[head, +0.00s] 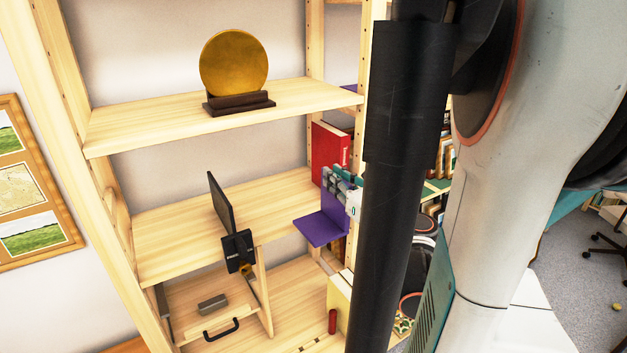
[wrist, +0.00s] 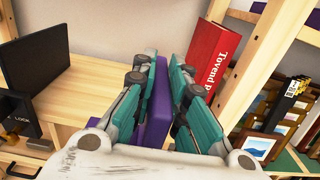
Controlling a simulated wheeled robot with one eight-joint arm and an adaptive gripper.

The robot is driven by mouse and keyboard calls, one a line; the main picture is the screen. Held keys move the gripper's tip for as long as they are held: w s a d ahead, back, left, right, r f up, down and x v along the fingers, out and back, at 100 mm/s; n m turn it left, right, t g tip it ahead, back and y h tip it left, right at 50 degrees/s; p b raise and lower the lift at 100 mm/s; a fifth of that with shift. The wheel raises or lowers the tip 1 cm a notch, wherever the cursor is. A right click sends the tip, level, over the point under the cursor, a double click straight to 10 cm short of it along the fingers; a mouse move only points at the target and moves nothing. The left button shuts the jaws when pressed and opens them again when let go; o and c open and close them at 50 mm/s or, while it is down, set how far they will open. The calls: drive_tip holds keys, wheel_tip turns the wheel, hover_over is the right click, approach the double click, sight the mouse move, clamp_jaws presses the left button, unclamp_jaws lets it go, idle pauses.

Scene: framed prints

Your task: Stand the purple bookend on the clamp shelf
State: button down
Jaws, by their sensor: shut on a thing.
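The purple bookend (head: 320,229) is an L-shaped piece with a flat foot and an upright plate. My gripper (head: 343,186) is shut on its upright plate, and the foot hangs below, at the right front of the middle shelf (head: 180,225). I cannot tell whether it touches the shelf. In the wrist view my gripper (wrist: 160,80) has its teal pads on both sides of the purple plate (wrist: 157,115). The middle shelf carries a thin black panel (head: 220,203), and a black clamp-like piece (head: 238,250) sits at its front edge; both also show at the left in the wrist view.
A red book (head: 330,152) stands at the right end of the middle shelf, close to my gripper. The upper shelf holds a gold disc (head: 234,63) on a dark base. Below are a wooden box with a black handle (head: 222,330) and a grey block (head: 212,305).

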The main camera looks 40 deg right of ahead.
drive_tip(key=f+b+x, duration=0.2)
drive_tip(key=b+x, duration=0.3)
drive_tip(key=x, duration=1.2)
drive_tip(key=shift+f, duration=0.15)
idle(1.1)
drive_tip(key=shift+w+a, duration=0.1)
drive_tip(key=shift+w, duration=0.05)
drive_tip(key=c, duration=1.5)
unclamp_jaws()
drive_tip(key=shift+c, duration=0.2)
drive_tip(key=v, duration=1.2)
